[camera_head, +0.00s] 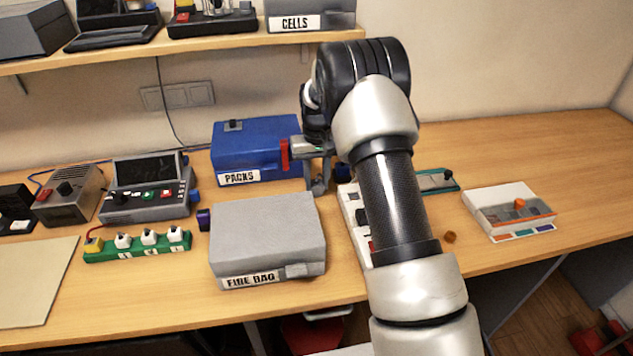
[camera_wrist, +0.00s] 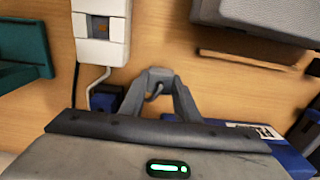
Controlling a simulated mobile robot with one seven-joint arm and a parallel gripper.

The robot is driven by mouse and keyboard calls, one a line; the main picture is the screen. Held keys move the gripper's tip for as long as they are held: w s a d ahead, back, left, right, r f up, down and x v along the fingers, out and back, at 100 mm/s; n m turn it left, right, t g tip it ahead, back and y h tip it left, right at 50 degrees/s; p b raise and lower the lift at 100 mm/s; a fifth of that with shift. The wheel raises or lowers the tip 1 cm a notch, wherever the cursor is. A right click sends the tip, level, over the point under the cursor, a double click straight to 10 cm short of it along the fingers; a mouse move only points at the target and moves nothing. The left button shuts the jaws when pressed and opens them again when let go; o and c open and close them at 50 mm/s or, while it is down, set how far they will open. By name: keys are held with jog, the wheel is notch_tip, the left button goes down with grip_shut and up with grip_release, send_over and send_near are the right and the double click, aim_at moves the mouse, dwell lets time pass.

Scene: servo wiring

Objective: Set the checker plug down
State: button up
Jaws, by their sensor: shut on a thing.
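My gripper (camera_head: 318,188) is between the blue PACKS box and the white strip unit, low over the table. In the wrist view its grey fingers (camera_wrist: 160,78) come together at the tips, shut on the checker plug, which is small and mostly hidden between them. A white strip unit (camera_wrist: 101,28) stands ahead to the left in the wrist view, with a white cable running from it toward me. It is partly behind my arm in the head view (camera_head: 353,208). A dark blue block (camera_wrist: 105,97) sits just left of the fingers.
The blue PACKS box (camera_head: 255,150) is close on the left, and the grey FIRE BAG box (camera_head: 268,235) is in front. A teal tray (camera_wrist: 25,55) lies beyond the white unit. Bare table (camera_wrist: 165,35) shows between the white unit and the grey box.

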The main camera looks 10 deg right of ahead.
jog(key=shift+f, duration=0.15)
jog(key=shift+f, duration=0.15)
jog(key=o, duration=1)
jog(key=shift+o, duration=0.2)
